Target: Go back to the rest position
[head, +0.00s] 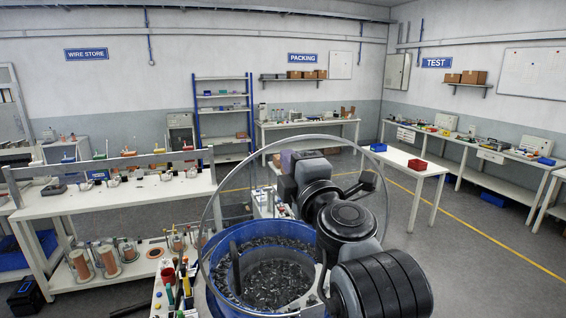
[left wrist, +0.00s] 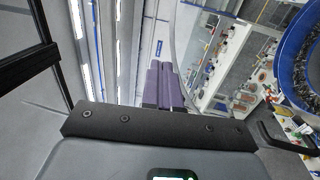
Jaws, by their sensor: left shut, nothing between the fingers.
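My left gripper (head: 288,161) is at the far side of the clear ring, above and behind the bowl in the head view. In the left wrist view its two purple fingers (left wrist: 160,86) lie side by side, shut with nothing between them. My left arm is folded over the right part of the bowl and hides some of it. My right gripper is in neither view.
The blue bowl (head: 225,298) holds many small dark parts, and a clear ring (head: 208,215) stands around it. A white workbench (head: 110,200) with spools is on the left. A white table (head: 405,160) with a red bin (head: 417,165) is at the right. Open floor lies right of it.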

